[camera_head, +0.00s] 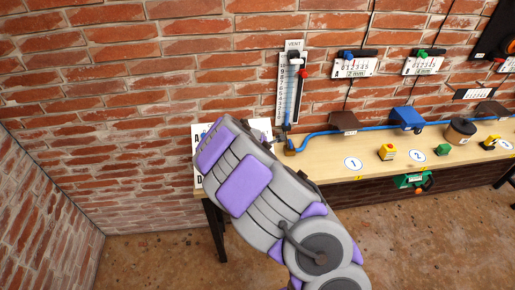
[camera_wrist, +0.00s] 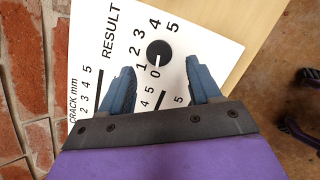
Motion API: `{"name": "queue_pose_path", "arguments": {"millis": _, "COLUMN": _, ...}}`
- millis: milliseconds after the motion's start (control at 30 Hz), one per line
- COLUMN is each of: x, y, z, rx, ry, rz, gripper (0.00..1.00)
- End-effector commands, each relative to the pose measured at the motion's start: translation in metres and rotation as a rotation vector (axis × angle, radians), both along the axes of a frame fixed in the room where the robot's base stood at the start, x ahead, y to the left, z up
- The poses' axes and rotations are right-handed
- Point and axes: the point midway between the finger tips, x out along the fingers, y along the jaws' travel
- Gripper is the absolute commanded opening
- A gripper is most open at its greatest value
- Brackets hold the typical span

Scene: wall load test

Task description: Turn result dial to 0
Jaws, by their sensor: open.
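The result dial (camera_wrist: 159,50) is a round black knob on a white panel (camera_wrist: 205,50) marked RESULT, with numbers 0 to 5 around it. A small pale mark on the knob appears to point toward the printed 0, toward the bottom of the wrist view. My gripper (camera_wrist: 159,66) is open. Its two blue fingers are on either side just below the knob in the picture. I cannot tell whether they touch it. In the head view, the panel (camera_head: 198,131) is mostly hidden behind my arm, as are the dial and the fingertips.
The panel lies at the left end of a wooden bench (camera_head: 325,168) against a brick wall (camera_head: 150,90). A blue hose (camera_head: 318,133), a yellow button box (camera_head: 387,152) and a green block (camera_head: 442,150) are to the right.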

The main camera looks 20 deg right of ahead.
Motion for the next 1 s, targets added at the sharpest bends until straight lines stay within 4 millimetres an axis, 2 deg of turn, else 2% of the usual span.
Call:
{"name": "queue_pose_path", "arguments": {"millis": 100, "x": -0.013, "y": 0.01, "z": 0.023, "rx": -0.002, "ry": -0.004, "rz": 0.002, "gripper": 0.63}}
{"name": "queue_pose_path", "arguments": {"millis": 533, "x": -0.059, "y": 0.04, "z": 0.081, "rx": 0.002, "ry": -0.002, "rz": 0.002, "gripper": 0.63}}
{"name": "queue_pose_path", "arguments": {"millis": 733, "x": -0.07, "y": 0.045, "z": 0.092, "rx": 0.001, "ry": 0.001, "rz": 0.0, "gripper": 0.63}}
{"name": "queue_pose_path", "arguments": {"millis": 1000, "x": -0.072, "y": 0.047, "z": 0.094, "rx": 0.002, "ry": 0.001, "rz": 0.001, "gripper": 0.63}}
